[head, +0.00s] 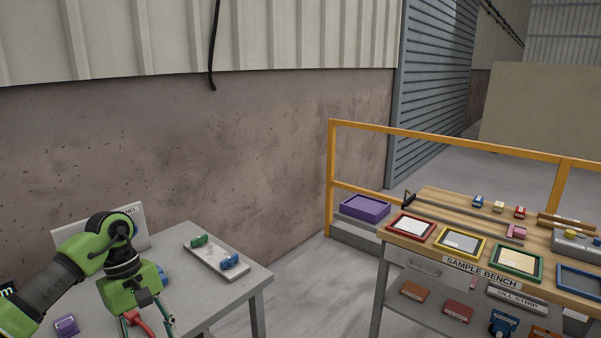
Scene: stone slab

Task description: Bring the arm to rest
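My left arm, green and dark grey, comes in from the lower left over the grey table (255,279). Its gripper (147,322) points down at the bottom edge of the head view, and its fingertips are cut off by that edge. A red shape (138,320) shows between the fingers; I cannot tell whether it is held or lies behind them. My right gripper is not in view.
A purple block (67,325) lies left of my gripper. The sample bench (411,243) stands right, by a yellow rail (440,148), with floor between.

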